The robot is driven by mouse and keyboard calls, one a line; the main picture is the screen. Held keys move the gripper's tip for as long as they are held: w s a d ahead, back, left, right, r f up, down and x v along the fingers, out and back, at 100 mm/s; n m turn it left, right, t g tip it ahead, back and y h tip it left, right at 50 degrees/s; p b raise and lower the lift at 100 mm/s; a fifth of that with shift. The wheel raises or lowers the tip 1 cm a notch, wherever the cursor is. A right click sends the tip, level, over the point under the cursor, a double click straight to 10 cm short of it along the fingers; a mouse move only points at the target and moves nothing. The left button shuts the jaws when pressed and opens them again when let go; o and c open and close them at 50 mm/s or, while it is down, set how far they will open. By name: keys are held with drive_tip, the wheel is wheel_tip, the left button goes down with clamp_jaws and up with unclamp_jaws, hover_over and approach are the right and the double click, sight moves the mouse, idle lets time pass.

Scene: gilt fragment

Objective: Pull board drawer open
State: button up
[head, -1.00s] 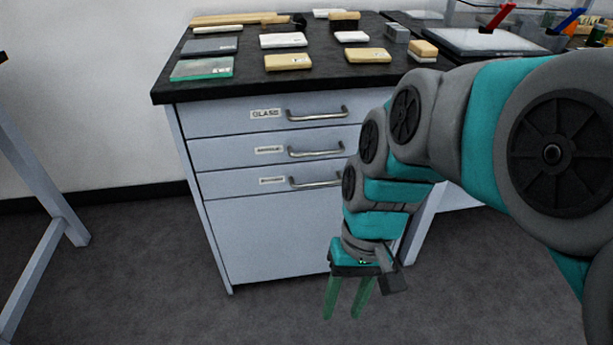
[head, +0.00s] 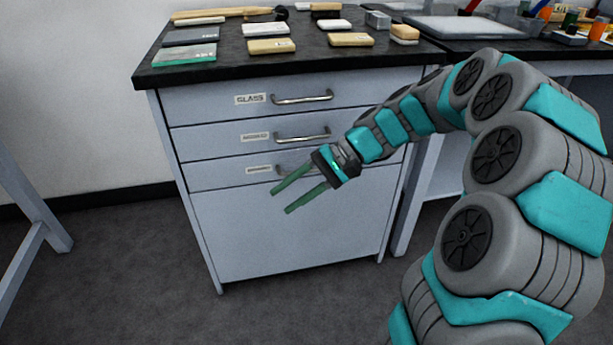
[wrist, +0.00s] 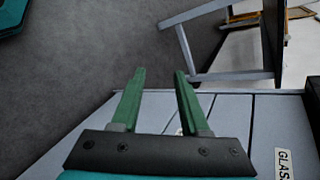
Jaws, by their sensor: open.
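A pale grey cabinet holds three stacked drawers, all shut. The top drawer (head: 210,104) has a readable GLASS label (head: 250,99). The middle drawer (head: 205,139) and lowest drawer (head: 215,174) have labels too blurred to read, so I cannot tell which is the board drawer. Each has a bar handle: top (head: 302,98), middle (head: 302,136) and lowest (head: 282,172), the last partly hidden by my gripper. My gripper (head: 280,202) is open and empty, its green fingers pointing left in front of the cabinet, below the lowest handle. In the wrist view, the fingers (wrist: 159,74) are apart beside the cabinet front.
The black countertop (head: 240,70) above bears several sample blocks and slabs. A plain panel (head: 290,240) lies below the drawers. A table leg (head: 35,205) stands at the left. Grey floor (head: 120,260) in front and left of the cabinet is clear.

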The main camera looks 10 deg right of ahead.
sight(314, 170)
drive_tip(key=w+d+f+m+t+y, duration=0.1)
drive_tip(key=w+d+f+t, duration=0.1)
drive_tip(key=w+d, duration=0.2)
drive_tip(key=w+d+f+m+t+y+b, duration=0.1)
drive_tip(key=w+d+f+m+t, duration=0.1)
drive_tip(key=w+d, duration=0.3)
drive_tip(key=w+d+f+m+t+y+b, duration=0.1)
drive_tip(key=w+d+f+m, duration=0.1)
drive_tip(key=w+d, duration=0.2)
drive_tip(key=shift+w+d+t, duration=0.2)
drive_tip(key=shift+d+t, duration=0.2)
drive_tip(key=shift+d, duration=0.15)
drive_tip(key=x, duration=0.7)
drive_tip(key=shift+w+a+r, duration=0.1)
drive_tip(key=shift+a, duration=0.2)
clamp_jaws()
